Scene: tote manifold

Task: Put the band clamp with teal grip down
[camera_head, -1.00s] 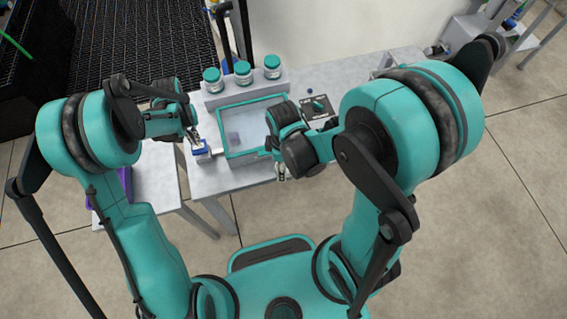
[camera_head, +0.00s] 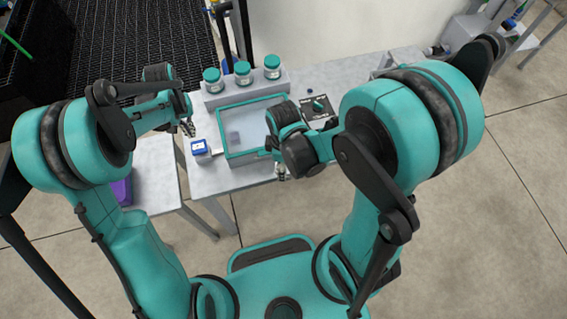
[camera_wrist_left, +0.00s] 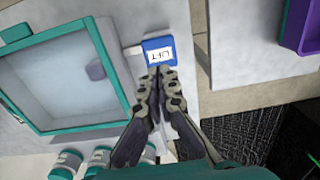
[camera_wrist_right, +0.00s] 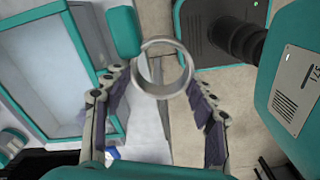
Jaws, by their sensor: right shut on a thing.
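The band clamp is a grey metal ring (camera_wrist_right: 163,72) with a teal grip (camera_wrist_right: 122,32) in the right wrist view. My right gripper (camera_wrist_right: 160,85) has its fingers on either side of the ring and holds it. In the head view this gripper (camera_head: 282,168) is at the table's front edge, just right of the teal-rimmed tote, and the clamp is too small there to make out well. My left gripper (camera_wrist_left: 160,70) is shut and empty, its fingertips close together near a blue-topped block marked LIFT (camera_wrist_left: 158,50). In the head view it (camera_head: 188,128) is above and behind that block.
The teal-rimmed tote (camera_head: 224,140) stands mid-table. Behind it, several teal-lidded jars (camera_head: 243,74) sit on a grey rack. A dark plate with a teal part (camera_head: 320,105) lies right of the tote. A purple tray (camera_head: 122,190) is at left. Grey table (camera_head: 350,80) shows at back right.

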